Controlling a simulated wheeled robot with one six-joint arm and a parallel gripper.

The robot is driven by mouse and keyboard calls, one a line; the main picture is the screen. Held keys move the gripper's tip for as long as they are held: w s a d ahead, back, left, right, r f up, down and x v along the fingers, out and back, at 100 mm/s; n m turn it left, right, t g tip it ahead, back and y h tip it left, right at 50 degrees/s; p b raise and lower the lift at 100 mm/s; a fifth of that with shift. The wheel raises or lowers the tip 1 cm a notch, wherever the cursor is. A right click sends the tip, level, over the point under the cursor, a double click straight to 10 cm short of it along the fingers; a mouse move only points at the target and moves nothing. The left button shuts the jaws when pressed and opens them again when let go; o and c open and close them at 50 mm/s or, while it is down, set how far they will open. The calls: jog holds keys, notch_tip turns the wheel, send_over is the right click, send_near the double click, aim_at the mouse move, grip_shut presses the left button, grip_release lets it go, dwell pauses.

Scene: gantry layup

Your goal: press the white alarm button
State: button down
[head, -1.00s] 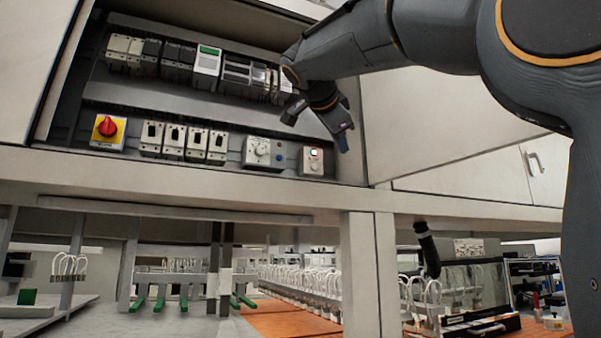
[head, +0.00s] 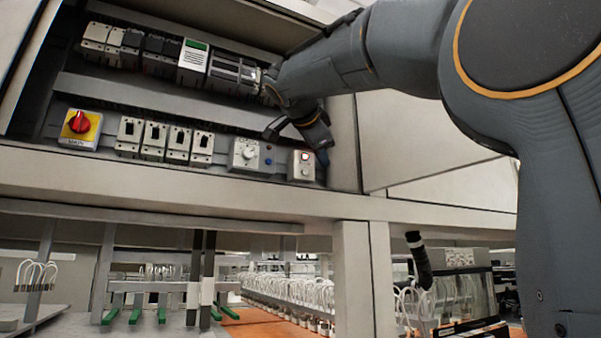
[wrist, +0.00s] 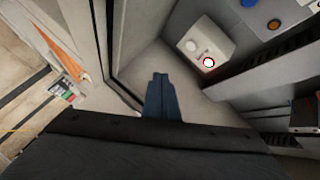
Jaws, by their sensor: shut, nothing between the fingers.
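A small white box (head: 301,167) is mounted at the right end of the cabinet's lower row. It carries a lit, red-rimmed round lamp (wrist: 208,61) and a plain white round button (wrist: 190,45) beside it. In the head view the lamp is above and the white button (head: 304,171) is below. My gripper (wrist: 160,76) is shut and empty in the wrist view, pointing into the cabinet corner left of the box, apart from it. In the head view my gripper (head: 322,156) is just right of the box and slightly above the button.
A grey control box with a dial (head: 248,154) and a blue button (head: 268,162) sit left of the white box. Several breakers (head: 165,140) and a red main switch (head: 80,123) are further left. The cabinet's side wall (head: 343,140) is close on the right.

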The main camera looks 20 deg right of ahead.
aim_at(305, 172)
jog(key=w+p, duration=0.2)
jog(key=w, duration=0.2)
jog(key=shift+w, duration=1.45)
jog(key=shift+w, duration=0.1)
dwell(0.8)
jog(key=shift+w+a, duration=0.1)
jog(key=shift+w, duration=0.25)
jog(key=shift+w, duration=0.35)
dwell(0.6)
jog(key=shift+s, duration=0.1)
dwell(0.4)
jog(key=shift+s+b, duration=0.65)
jog(key=shift+b, duration=0.25)
